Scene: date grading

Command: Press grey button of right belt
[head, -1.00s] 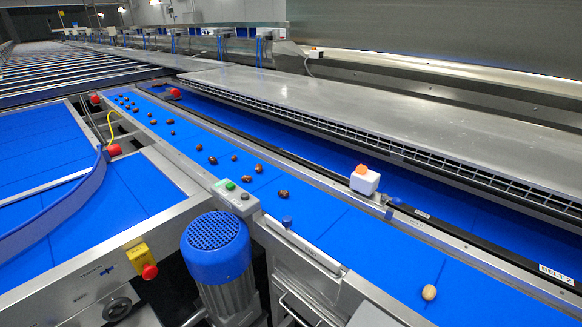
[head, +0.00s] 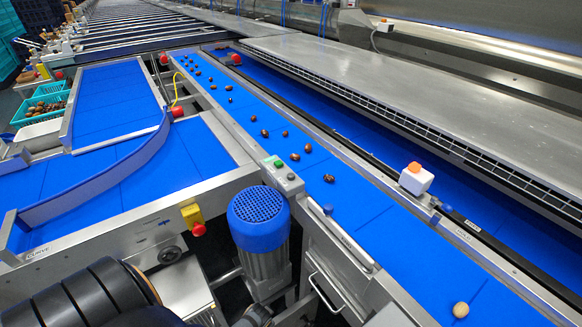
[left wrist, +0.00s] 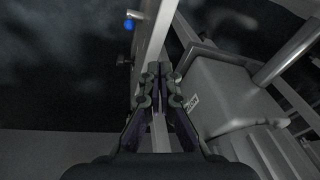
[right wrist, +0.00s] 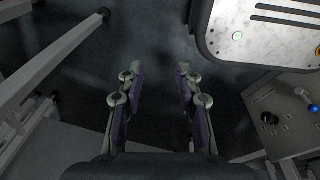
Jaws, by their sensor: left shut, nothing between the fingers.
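A grey control box (head: 282,174) stands on the near edge of the long blue belt (head: 350,203), beside the blue motor. It carries a green button (head: 279,163) and a small grey button (head: 291,176). Neither gripper shows in the head view. In the left wrist view my left gripper (left wrist: 160,68) is shut and empty, in front of metal frame bars. In the right wrist view my right gripper (right wrist: 160,70) is open and empty above dark floor. Neither wrist view shows the control box clearly.
A blue-topped motor (head: 259,222) stands just below the control box. A yellow switch with a red knob (head: 195,221) is on the frame to the left. A white box with an orange top (head: 415,178) sits on the far rail. Dates lie along the belt.

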